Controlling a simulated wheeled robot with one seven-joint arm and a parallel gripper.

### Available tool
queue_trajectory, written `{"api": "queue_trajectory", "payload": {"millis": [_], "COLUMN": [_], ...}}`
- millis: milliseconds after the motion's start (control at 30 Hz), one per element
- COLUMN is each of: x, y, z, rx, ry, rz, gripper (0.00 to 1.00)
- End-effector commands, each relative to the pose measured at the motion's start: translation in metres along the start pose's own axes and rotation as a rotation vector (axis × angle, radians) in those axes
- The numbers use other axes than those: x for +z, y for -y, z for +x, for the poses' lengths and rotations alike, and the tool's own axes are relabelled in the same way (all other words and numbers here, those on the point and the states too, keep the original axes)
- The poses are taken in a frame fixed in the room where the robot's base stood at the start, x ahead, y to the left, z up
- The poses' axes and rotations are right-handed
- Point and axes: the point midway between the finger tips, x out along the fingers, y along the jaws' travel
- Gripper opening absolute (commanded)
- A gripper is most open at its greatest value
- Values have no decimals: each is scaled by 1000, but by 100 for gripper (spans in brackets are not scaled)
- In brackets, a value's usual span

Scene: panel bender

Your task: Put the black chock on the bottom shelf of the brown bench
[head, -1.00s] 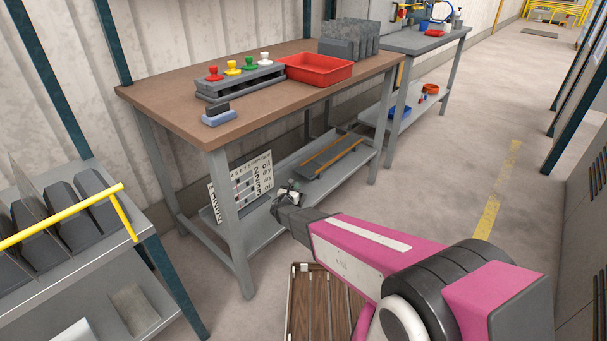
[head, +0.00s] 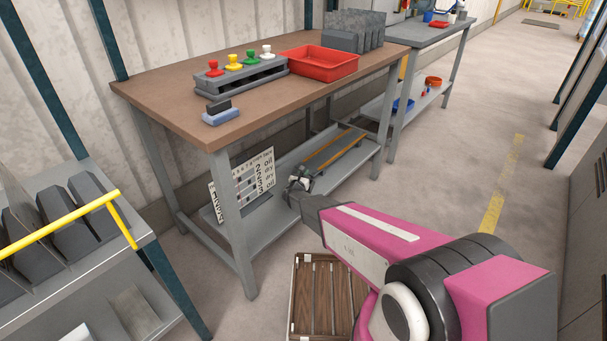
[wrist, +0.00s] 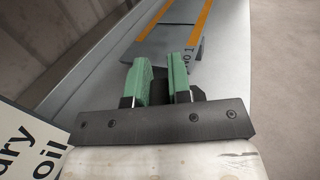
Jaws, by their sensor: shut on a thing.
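The brown bench (head: 170,95) stands left of centre in the head view, with its grey bottom shelf (head: 262,222) low between the legs. My gripper (head: 298,186) is over that shelf, under the bench top. In the wrist view the green-padded fingers of my gripper (wrist: 161,66) are shut on the black chock (wrist: 161,88), which shows as a dark shape between and behind them. Most of the chock is hidden by the fingers. I cannot tell whether it touches the shelf.
A grey board with orange stripes (head: 335,152) lies on the shelf beyond my gripper. A white lettered sign (head: 254,178) leans at the shelf's left. A slatted wooden crate (head: 302,310) is on the floor. The bench's front leg (head: 232,220) stands nearby.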

Motion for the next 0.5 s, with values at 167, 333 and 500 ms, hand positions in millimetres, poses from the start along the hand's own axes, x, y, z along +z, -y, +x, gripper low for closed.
{"api": "queue_trajectory", "payload": {"millis": [167, 333, 500], "x": [1, -3, -3], "y": [0, 0, 0], "z": [0, 0, 0], "rx": [-1, -1, -1], "ry": [1, 1, 0], "rz": [0, 0, 1], "gripper": [0, 0, 44]}}
